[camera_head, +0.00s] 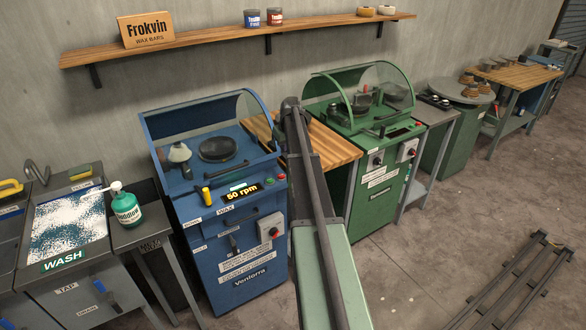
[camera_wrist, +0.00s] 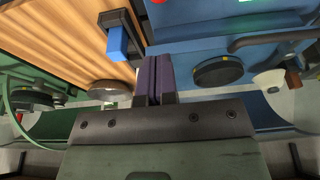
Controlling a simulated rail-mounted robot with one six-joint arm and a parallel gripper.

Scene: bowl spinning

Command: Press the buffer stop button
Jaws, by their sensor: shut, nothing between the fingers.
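The blue machine (camera_head: 232,255) has a display reading 50 rpm (camera_head: 243,192), with a green button (camera_head: 269,182) and a red button (camera_head: 282,177) beside it. A dark round wheel (camera_head: 217,149) sits under its clear hood and also shows in the wrist view (camera_wrist: 218,72). In the wrist view a red round part (camera_wrist: 158,2) is cut off by the top edge. My gripper (camera_wrist: 157,62) is shut and empty, its purple fingers together near the border of the wooden top and the blue machine. My arm hides the gripper in the head view. Which machine is labelled buffer is unreadable.
The green hooded machine (camera_head: 378,185) stands right of the wooden table (camera_head: 335,148). Its red button (camera_head: 418,125) is small. A blue block on a dark bracket (camera_wrist: 117,42) is near my fingers. A wash sink (camera_head: 70,230) and green bottle (camera_head: 126,208) stand left.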

